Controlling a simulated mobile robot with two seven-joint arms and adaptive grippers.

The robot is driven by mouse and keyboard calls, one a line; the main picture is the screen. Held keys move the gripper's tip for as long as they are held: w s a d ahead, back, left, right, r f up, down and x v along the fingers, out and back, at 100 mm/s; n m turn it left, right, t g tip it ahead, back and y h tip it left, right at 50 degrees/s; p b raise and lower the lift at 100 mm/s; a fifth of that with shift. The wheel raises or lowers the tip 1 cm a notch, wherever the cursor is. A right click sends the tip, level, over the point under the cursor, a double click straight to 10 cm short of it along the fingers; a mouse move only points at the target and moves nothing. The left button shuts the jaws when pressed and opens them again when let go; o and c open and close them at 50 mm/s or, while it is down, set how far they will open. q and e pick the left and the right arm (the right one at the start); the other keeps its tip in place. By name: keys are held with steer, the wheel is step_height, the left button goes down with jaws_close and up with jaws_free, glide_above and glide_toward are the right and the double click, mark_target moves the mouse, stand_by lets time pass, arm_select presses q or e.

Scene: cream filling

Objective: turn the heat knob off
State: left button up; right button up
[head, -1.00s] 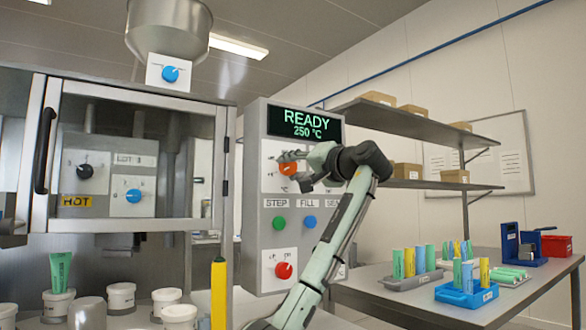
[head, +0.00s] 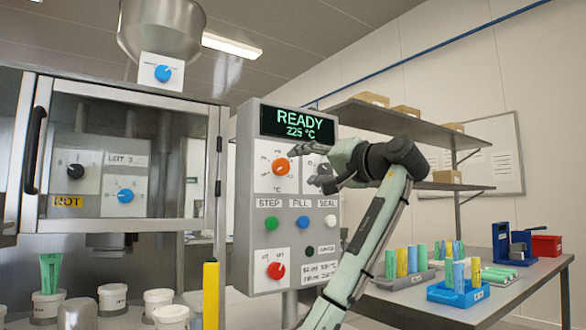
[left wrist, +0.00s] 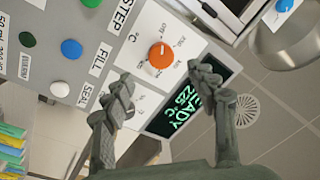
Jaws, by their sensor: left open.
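The orange heat knob (head: 281,167) sits on a white dial plate marked °C, on the grey control panel's upper left. The display (head: 298,124) above it reads READY 225 °C. My left gripper (head: 308,167) is open and empty, just right of the knob and apart from it. In the left wrist view, the orange knob (left wrist: 160,55) shows beyond the gap between the two fingertips (left wrist: 165,85). The gripper partly hides a second, grey dial (head: 323,170) beside the heat knob. My right gripper is out of view.
Below are green (head: 270,223), blue (head: 302,222) and white (head: 330,221) buttons and a red knob (head: 276,270). A glass-fronted cabinet (head: 125,160) stands left. A table (head: 410,300) with coloured tubes is at right, with shelves (head: 400,125) behind.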

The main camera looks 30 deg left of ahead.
arm_select(q)
steer(key=v, duration=0.4)
stand_by(0.5)
